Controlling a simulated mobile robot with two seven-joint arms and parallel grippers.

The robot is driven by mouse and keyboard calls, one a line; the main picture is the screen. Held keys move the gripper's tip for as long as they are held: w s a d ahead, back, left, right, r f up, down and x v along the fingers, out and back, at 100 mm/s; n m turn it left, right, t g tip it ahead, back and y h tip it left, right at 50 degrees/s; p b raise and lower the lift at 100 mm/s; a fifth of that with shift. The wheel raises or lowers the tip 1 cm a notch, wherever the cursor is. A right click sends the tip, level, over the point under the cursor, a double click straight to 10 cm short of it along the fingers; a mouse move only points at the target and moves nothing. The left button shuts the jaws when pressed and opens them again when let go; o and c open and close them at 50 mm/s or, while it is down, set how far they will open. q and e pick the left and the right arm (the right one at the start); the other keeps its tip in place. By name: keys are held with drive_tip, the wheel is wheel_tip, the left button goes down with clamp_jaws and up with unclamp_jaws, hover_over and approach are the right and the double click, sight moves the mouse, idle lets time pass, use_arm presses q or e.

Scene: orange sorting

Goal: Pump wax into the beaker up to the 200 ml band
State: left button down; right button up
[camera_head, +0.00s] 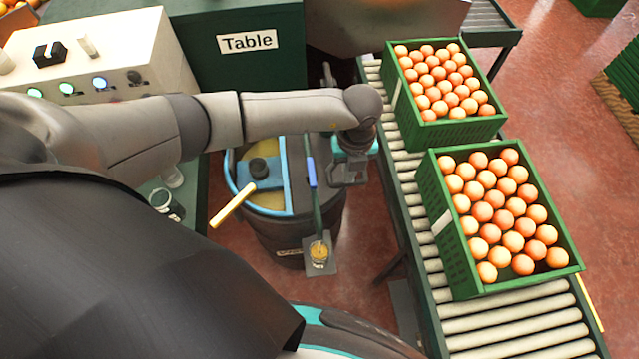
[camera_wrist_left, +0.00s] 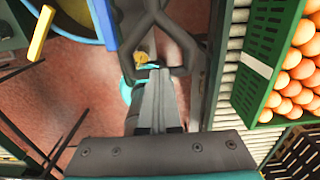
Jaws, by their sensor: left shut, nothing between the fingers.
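The dark wax drum (camera_head: 265,232) stands on the floor with a blue rim. Yellowish wax shows inside around a black knob, and a yellow bar (camera_head: 232,204) crosses its front edge. A small beaker (camera_head: 319,252) with yellow contents stands on a small grey plate in front of the drum; its band cannot be read. A thin green lever with a blue sleeve (camera_head: 311,172) runs down toward the beaker. My left gripper (camera_head: 345,182) is shut and empty, to the right of the drum. My right gripper is not in view.
A roller conveyor (camera_head: 500,325) on the right carries two green crates of oranges (camera_head: 455,225). A white control box (camera_head: 120,60) is at upper left. A glass jar (camera_head: 166,203) stands on the green bench at left.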

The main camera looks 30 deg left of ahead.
use_arm(q)
wheel_tip(320, 180, up, 14)
drive_tip(key=p, duration=1)
drive_tip(key=shift+p, duration=0.4)
drive_tip(key=shift+w+a, duration=0.1)
